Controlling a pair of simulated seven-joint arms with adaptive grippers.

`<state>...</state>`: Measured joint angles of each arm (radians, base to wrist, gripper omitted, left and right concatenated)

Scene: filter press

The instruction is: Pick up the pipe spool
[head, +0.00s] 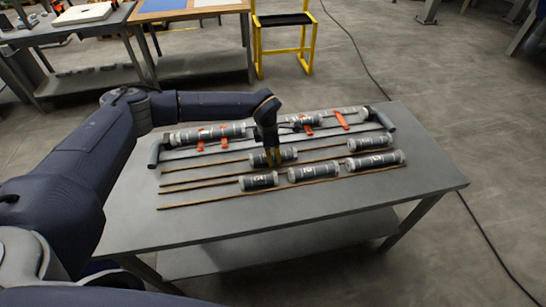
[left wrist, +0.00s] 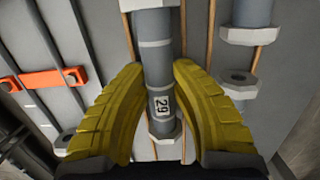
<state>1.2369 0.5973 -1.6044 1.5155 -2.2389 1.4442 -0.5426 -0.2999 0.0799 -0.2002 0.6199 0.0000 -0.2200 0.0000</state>
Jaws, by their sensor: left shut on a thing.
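Several grey pipe spools with pale flanged ends lie on the table between thin brown rails. My left gripper (head: 271,158) comes down from above onto the spool in the middle row (head: 288,154). In the left wrist view, its yellow fingers (left wrist: 160,75) stand on either side of a grey spool (left wrist: 155,50) labelled 29 and are shut on it. The spool lies lengthwise between the fingers, and its lower flange shows below them. Part of the spool is hidden by the gripper in the head view. My right gripper is not in view.
Other spools lie close by: one front left (head: 258,180), one front middle (head: 312,172) and two at right (head: 375,160). Behind is a rack bar with orange clamps (head: 340,119). The front of the grey table (head: 330,205) is clear.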

